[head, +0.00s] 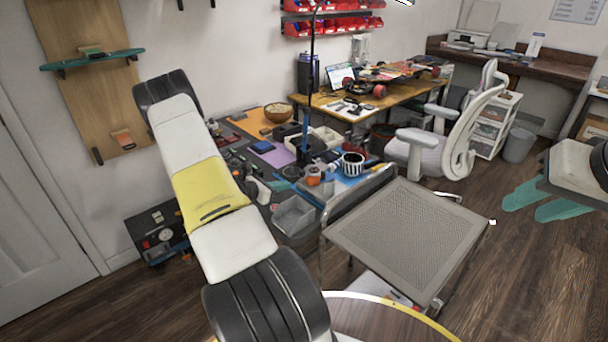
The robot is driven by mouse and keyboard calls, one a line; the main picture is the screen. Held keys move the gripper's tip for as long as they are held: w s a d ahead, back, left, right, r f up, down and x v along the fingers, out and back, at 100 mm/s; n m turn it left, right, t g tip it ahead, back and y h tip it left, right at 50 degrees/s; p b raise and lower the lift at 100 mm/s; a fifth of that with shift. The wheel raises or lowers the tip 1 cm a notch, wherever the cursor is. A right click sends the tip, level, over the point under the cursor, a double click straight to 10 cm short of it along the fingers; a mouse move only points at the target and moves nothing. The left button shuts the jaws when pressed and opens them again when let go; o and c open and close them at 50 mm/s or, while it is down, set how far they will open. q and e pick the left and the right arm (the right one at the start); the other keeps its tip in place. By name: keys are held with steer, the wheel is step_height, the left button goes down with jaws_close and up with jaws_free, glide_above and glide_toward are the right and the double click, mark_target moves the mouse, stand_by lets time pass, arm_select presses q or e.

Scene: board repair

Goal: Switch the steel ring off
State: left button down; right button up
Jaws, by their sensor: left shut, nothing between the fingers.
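I cannot pick out the steel ring with certainty. A lamp with a thin dark arm and a blue lower post (307,125) stands at the workbench. Its arm curves up to the right, and a bright white lamp head (403,2) shows at the top edge, mostly cut off. I cannot tell whether this is the steel ring, and no switch can be made out. My left arm, white and yellow with black joints, crosses the left half of the head view in front of the bench.
A grey mesh seat with a metal frame (400,235) stands before the cluttered bench. A white office chair (460,150) is behind it. A desk (350,100), a drawer unit (495,125) and a bin (518,147) stand further back. Wooden floor (525,270) is clear at lower right.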

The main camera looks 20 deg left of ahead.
arm_select(q)
steer(key=x, duration=0.6)
steer(key=shift+w+f, duration=0.1)
steer(key=shift+w, duration=0.15)
